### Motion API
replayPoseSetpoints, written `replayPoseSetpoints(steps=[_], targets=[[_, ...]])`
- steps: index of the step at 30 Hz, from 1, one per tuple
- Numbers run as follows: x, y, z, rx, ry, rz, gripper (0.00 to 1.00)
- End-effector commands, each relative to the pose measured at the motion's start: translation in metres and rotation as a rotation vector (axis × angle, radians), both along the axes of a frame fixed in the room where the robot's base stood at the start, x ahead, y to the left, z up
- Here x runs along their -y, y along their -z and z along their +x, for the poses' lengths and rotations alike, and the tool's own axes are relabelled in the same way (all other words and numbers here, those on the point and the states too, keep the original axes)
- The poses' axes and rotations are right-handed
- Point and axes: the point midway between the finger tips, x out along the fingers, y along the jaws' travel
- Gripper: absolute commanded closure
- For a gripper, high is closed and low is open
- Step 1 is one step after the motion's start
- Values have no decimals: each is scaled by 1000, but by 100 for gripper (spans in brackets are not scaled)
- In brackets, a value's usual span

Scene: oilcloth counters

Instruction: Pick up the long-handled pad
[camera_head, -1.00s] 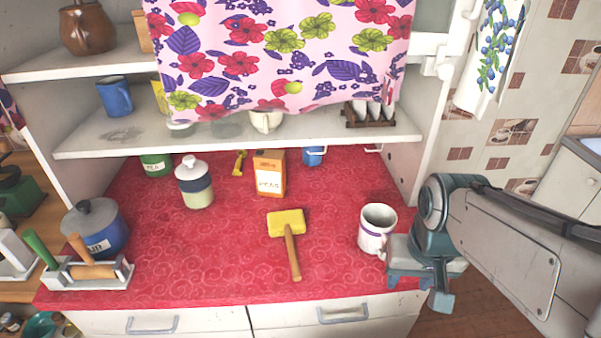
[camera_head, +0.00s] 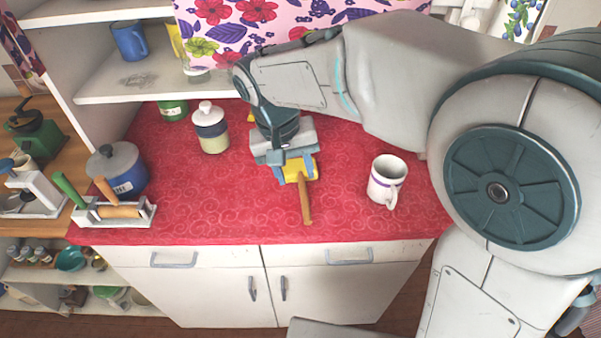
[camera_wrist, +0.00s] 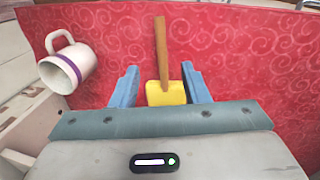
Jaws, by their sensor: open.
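The long-handled pad has a yellow head (camera_head: 302,168) and a thin wooden handle (camera_head: 305,205). It lies on the red counter with its handle toward the front edge. My gripper (camera_head: 291,174) is above the pad's head and hides part of it in the head view. In the wrist view, the yellow head (camera_wrist: 166,94) shows between the two blue fingers of my gripper (camera_wrist: 160,88), with a gap on each side. The handle (camera_wrist: 161,50) points away from the gripper there. The gripper is open and holds nothing. Whether the fingertips reach the counter, I cannot tell.
A white mug with a purple band (camera_head: 386,181) stands right of the pad. A lidded jar (camera_head: 210,130), a blue pot (camera_head: 117,172) and a utensil holder (camera_head: 118,214) stand to the left. The red counter (camera_head: 215,205) is clear in front. A shelf (camera_head: 150,82) overhangs the back.

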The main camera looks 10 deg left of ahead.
Motion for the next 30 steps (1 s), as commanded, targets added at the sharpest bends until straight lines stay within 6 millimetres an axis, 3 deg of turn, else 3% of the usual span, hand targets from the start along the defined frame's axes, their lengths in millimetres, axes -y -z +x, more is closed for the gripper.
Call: replayPoseSetpoints(steps=[3,9,16,24,30], targets=[[6,25,1,-4,1,-4,59],[11,56,3,-2,1,-2,59],[13,71,5,-2,1,-2,59],[18,108,8,-2,1,-2,59],[19,115,9,0,0,1,59]])
